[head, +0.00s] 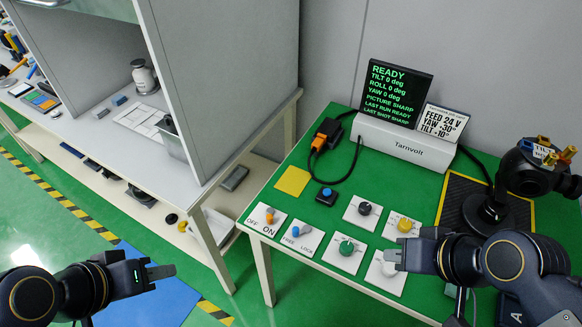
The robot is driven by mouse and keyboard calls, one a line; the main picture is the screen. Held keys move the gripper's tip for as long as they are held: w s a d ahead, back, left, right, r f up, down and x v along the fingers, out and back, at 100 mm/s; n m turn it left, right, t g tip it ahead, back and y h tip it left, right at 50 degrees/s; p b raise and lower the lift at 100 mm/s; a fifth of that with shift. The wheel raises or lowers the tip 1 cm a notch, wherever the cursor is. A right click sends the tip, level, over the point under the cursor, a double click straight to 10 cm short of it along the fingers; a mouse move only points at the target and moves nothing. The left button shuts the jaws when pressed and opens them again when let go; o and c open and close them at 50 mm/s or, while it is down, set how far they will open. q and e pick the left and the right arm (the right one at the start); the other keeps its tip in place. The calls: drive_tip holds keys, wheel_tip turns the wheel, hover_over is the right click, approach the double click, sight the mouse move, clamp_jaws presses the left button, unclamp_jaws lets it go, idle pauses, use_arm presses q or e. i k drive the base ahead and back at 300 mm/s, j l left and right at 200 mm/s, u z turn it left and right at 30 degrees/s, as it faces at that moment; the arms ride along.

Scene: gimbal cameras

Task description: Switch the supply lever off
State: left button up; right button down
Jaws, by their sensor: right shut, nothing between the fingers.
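The supply lever (270,217) has an orange grip and stands on a white plate marked OFF and ON, at the left front corner of the green-topped table. Which way it points is too small to tell. My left gripper (172,270) is in the air to the left of the table, well apart from the lever, and holds nothing visible. Its jaw gap is unclear from this angle. My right gripper (389,258) is shut and empty, above or beside the white knob (381,275), well to the right of the lever. I cannot tell whether it touches that knob.
The FREE/LOCK lever (303,236) stands just right of the supply lever. Black (364,208), green (347,248) and yellow (405,225) knobs lie beyond. A yellow square (292,181), the Tarnvolt box (404,142), a display (396,88) and a gimbal camera (530,170) stand behind.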

sight(270, 211)
drive_tip(key=z, duration=1.6)
drive_tip(key=j, duration=0.65)
